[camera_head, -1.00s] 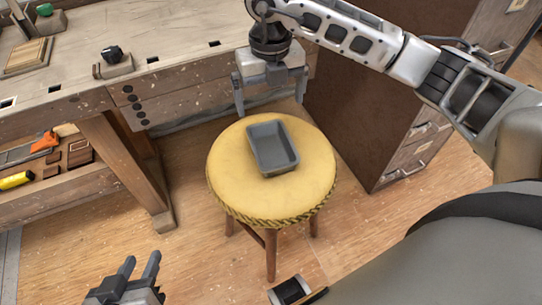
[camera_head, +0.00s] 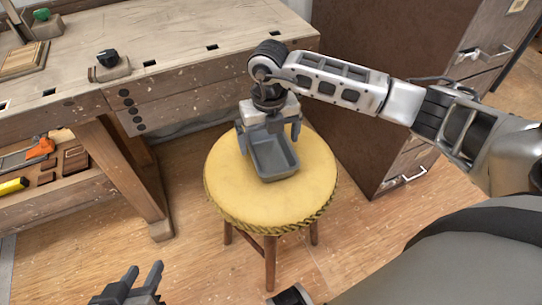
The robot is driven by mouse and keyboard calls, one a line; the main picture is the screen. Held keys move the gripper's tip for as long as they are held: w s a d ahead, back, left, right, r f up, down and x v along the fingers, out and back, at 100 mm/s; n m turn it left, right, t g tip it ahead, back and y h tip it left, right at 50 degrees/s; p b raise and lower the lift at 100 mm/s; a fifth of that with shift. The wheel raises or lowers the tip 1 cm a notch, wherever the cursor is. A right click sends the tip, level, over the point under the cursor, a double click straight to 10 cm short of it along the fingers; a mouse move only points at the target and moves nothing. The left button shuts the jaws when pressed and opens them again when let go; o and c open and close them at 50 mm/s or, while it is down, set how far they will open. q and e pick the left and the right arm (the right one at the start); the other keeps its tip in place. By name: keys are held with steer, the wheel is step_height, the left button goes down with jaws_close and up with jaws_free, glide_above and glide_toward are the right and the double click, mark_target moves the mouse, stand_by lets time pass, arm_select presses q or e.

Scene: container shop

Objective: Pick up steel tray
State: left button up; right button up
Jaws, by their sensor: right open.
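The steel tray (camera_head: 274,157) is a small grey open box. It lies on the yellow cushion of a round stool (camera_head: 255,205) in the middle of the camera_head view. My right gripper (camera_head: 269,138) is open, with its fingers pointing down at the far end of the tray, one to each side. I cannot tell whether the fingers touch the tray. My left gripper (camera_head: 143,282) is at the bottom left, away from the stool, with its two fingers apart and nothing between them.
A wooden workbench (camera_head: 190,35) stands at the back left, with a shelf holding an orange tool (camera_head: 40,148) and a yellow tool (camera_head: 13,186). A brown drawer cabinet (camera_head: 365,140) stands right behind the stool. The floor in front of the stool is clear.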

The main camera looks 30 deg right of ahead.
mark_target(271, 159)
steer(key=f, duration=0.3)
steer(key=f+b, duration=0.1)
steer(key=f, duration=0.1)
steer(key=shift+w+d+f, duration=0.1)
steer(key=shift+d+f, duration=0.1)
steer(key=shift+d, duration=0.05)
steer(key=shift+r, duration=0.1)
steer(key=c, duration=1.1)
arm_select(q)
steer(key=shift+w+d+f, duration=0.1)
steer(key=shift+d+f, duration=0.2)
steer(key=shift+f, duration=0.55)
arm_select(e)
steer(key=shift+c, duration=0.2)
steer(key=shift+r, duration=0.1)
